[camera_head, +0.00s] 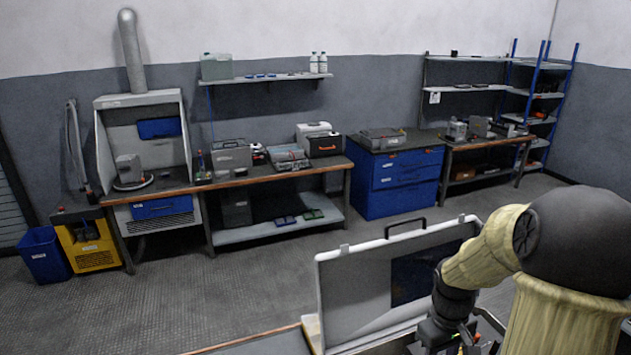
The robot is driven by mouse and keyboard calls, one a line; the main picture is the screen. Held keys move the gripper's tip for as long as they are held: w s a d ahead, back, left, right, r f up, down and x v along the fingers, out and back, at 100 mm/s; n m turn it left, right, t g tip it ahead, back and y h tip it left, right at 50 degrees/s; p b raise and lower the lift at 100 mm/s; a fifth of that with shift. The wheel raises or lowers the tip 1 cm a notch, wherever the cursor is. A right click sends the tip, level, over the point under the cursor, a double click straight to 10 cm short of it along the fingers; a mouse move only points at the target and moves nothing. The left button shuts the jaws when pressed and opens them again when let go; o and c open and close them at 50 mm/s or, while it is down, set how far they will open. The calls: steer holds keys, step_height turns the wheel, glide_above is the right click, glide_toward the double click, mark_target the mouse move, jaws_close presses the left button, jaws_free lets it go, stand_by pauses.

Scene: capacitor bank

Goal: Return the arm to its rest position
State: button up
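My arm enters at the lower right, with a beige sleeve and a large dark rounded joint. It is bent, and its black end points down in front of an open grey case (353,285). My gripper (458,343) is low in the picture at the bottom edge, beside the case's raised lid. Its fingertips are not clearly visible, so I cannot tell whether it is open or holds anything. Small coloured parts show close to it, too small to make out.
The case stands on a table whose edge (240,341) shows at the bottom. Open floor (200,300) lies beyond. Along the back wall are a workbench (250,178), a blue drawer cabinet (400,180) and a shelf rack (540,95). A blue bin (45,255) stands far left.

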steer(key=s+a+f+m+t+b, duration=0.1)
steer(key=s+a+m+t+b, duration=0.2)
steer(key=a, duration=1)
steer(key=s+b, duration=0.1)
steer(key=s, duration=0.1)
steer(key=shift+s+f+y, duration=0.2)
steer(key=shift+s+y, duration=0.1)
